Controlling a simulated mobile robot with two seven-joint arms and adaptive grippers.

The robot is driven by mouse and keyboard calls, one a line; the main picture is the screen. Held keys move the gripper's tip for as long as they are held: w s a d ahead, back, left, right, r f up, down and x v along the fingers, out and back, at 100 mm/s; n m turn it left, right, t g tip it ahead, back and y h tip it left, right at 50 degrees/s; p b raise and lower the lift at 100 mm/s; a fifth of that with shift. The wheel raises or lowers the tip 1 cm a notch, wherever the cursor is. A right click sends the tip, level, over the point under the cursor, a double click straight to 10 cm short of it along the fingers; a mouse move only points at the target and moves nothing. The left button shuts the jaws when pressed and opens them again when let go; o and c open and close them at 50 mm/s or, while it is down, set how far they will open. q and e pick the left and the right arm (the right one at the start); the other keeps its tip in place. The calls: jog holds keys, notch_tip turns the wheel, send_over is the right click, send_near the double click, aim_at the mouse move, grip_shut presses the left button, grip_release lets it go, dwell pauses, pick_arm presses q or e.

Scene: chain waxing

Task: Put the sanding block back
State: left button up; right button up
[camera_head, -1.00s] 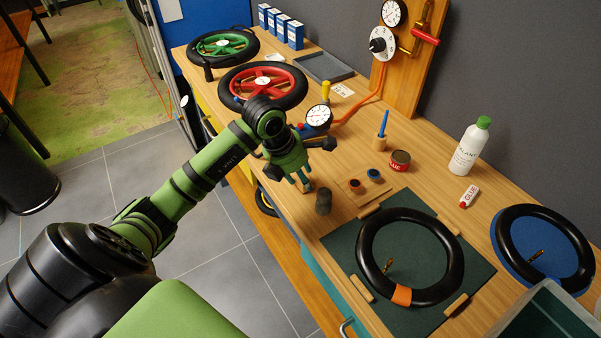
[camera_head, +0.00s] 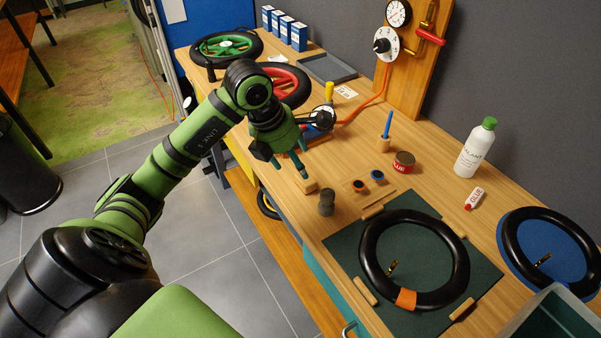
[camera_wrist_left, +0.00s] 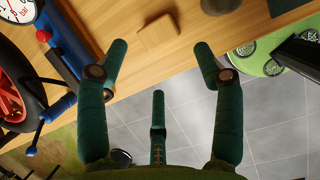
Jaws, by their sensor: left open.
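A small pale wooden block, which looks like the sanding block (camera_head: 310,187), lies on the bench near its front edge, left of a dark grey cylinder (camera_head: 326,203). My left gripper (camera_head: 292,171) is open and empty, with its fingers pointing down, above and slightly left of the block. In the left wrist view the block (camera_wrist_left: 158,40) lies on the wood beyond the spread fingers (camera_wrist_left: 158,60), apart from them. My right gripper is not in view.
A green mat (camera_head: 345,247) carries a black tyre (camera_head: 372,262) and small wooden blocks.

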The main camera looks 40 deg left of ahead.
pick_arm(q)
jog(key=shift+v, duration=2.4)
